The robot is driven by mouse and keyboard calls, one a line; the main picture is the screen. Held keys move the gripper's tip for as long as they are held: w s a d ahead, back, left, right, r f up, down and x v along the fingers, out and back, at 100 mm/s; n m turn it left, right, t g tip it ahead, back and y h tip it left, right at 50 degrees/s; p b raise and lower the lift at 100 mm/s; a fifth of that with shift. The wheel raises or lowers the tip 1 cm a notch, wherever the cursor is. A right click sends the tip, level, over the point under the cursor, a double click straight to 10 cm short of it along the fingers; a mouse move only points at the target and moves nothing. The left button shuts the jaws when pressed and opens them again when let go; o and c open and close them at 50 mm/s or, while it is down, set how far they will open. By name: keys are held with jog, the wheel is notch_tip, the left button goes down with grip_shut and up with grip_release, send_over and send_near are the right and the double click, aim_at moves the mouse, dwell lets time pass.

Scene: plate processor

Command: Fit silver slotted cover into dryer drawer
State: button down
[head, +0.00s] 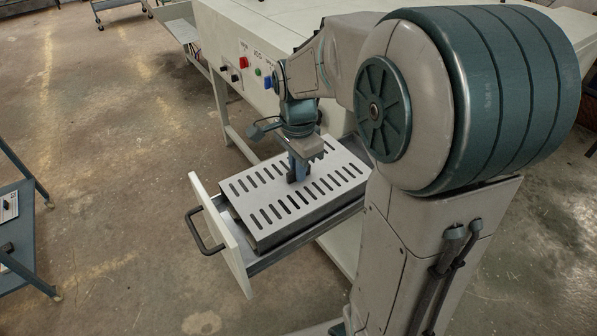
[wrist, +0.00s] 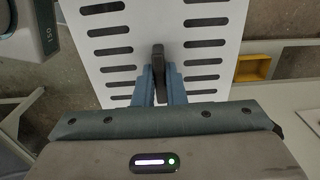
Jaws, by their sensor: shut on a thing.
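The silver slotted cover (head: 258,213) is a flat box-like lid with two rows of dark slots. It is at the open dryer drawer (head: 216,228), whose white front has a black handle. The cover looks slightly tilted and its top is above the drawer's side rims; whether it touches the drawer floor is hidden. My gripper (head: 298,176) points down at the cover's middle. In the wrist view my gripper (wrist: 159,85) is shut on the cover's dark upright handle (wrist: 158,62), with the slotted cover (wrist: 158,18) spread beyond it.
The white processor cabinet (head: 215,42) with coloured buttons stands behind the drawer. A blue cart (head: 22,225) is at the far left. A yellow tray (wrist: 252,67) shows at right in the wrist view. Concrete floor in front of the drawer is clear.

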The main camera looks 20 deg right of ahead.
jog(key=shift+f, duration=0.75)
jog(key=shift+f, duration=0.3)
jog(key=c, duration=1.5)
grip_release()
